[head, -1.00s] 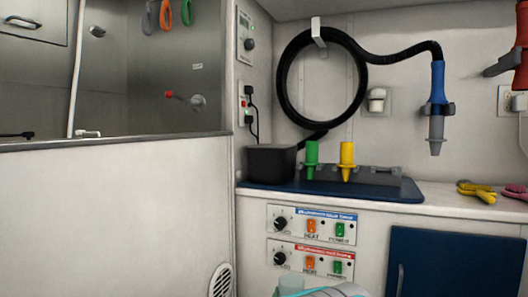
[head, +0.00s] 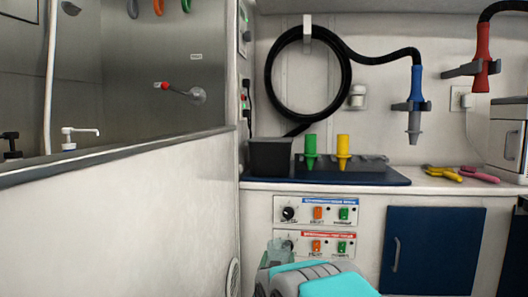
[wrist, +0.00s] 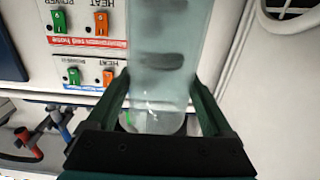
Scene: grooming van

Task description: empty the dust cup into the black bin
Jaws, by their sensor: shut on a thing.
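The dust cup (wrist: 165,60) is a clear, pale cylinder with grey smudges inside. It fills the middle of the wrist view, between the two dark green fingers of my gripper (wrist: 160,82), which are shut on it. In the head view, the cup's translucent top (head: 274,253) shows low in the picture beside my grey and turquoise gripper (head: 312,280). The black bin (head: 270,158) is a small open box at the left end of the counter, above and beyond the cup and apart from it. The bin's inside is mostly hidden.
A green nozzle (head: 310,150) and a yellow nozzle (head: 343,150) stand in a rack right of the bin. A steel-edged tub wall (head: 130,200) lies on the left. A hose with a blue nozzle (head: 416,85) hangs above. Yellow clippers (head: 440,172) lie on the counter.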

